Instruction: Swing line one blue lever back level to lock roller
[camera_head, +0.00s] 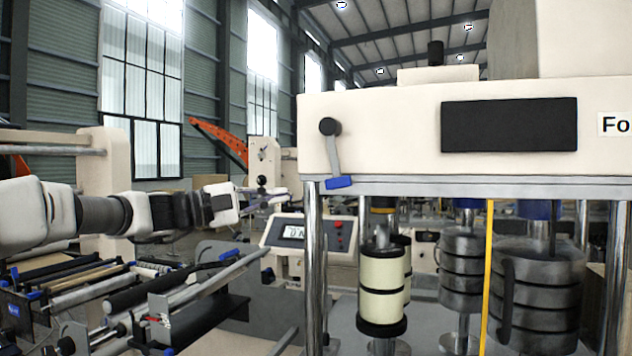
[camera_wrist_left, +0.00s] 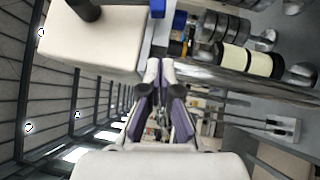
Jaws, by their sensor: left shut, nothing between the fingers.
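A lever with a blue grip (camera_head: 340,182) hangs down steeply from a round black pivot (camera_head: 330,126) on the white machine's front left. The frames do not show whether it belongs to line one. In the left wrist view, the blue grip (camera_wrist_left: 157,8) shows at the top edge, beyond the fingertips. My left gripper (camera_head: 284,192) comes in from the left and stands left of the lever, apart from it in the picture. Its purple-sided fingers (camera_wrist_left: 160,66) are together and empty. My right gripper is in neither view.
The white machine housing (camera_head: 400,130) rests on chrome posts (camera_head: 314,260), with cream and dark ringed cylinders beneath. A control panel (camera_head: 300,235) stands below my left gripper. A roller machine with a blue-ended bar (camera_head: 228,256) fills the lower left.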

